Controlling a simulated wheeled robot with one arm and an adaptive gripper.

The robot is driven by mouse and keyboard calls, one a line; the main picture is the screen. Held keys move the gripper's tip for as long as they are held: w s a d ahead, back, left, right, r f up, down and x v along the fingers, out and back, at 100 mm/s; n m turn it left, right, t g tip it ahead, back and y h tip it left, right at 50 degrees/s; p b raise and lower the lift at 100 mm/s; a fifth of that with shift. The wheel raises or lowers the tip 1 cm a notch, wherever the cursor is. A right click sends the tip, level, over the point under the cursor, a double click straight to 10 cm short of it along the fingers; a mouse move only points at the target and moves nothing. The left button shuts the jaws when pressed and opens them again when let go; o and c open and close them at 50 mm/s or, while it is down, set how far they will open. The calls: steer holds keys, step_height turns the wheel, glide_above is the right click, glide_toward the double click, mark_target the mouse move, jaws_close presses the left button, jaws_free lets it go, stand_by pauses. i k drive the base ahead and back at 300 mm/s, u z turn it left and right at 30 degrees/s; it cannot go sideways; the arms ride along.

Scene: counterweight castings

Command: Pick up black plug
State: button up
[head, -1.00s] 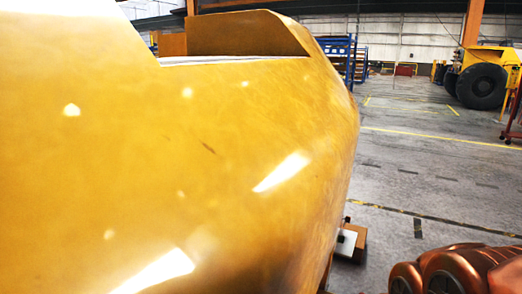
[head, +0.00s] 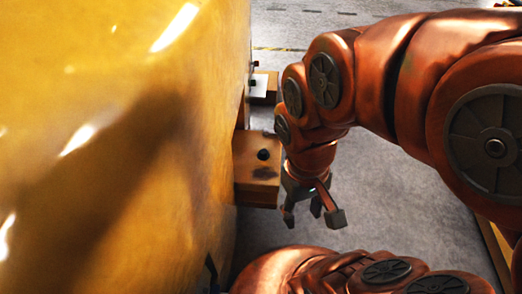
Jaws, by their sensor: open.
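The black plug (head: 263,155) is a small dark round piece on top of an orange-brown block (head: 256,188) at the middle of the head view. The block juts out beside the yellow casting. My gripper (head: 314,216) hangs from my copper-coloured arm, to the right of the block and nearer the bottom of the picture than the plug. Its fingers are spread, with nothing between them. It is apart from the plug.
The large yellow casting (head: 110,130) fills the left side, close to the block. Another block with a white top (head: 259,86) and a dark piece stands farther back. Grey floor (head: 390,215) is clear to the right of my gripper.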

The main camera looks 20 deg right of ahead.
mark_target(263, 154)
steer(key=k, duration=1)
steer(key=z, duration=1.15)
steer(key=i, duration=0.95)
steer(key=u, duration=2.7)
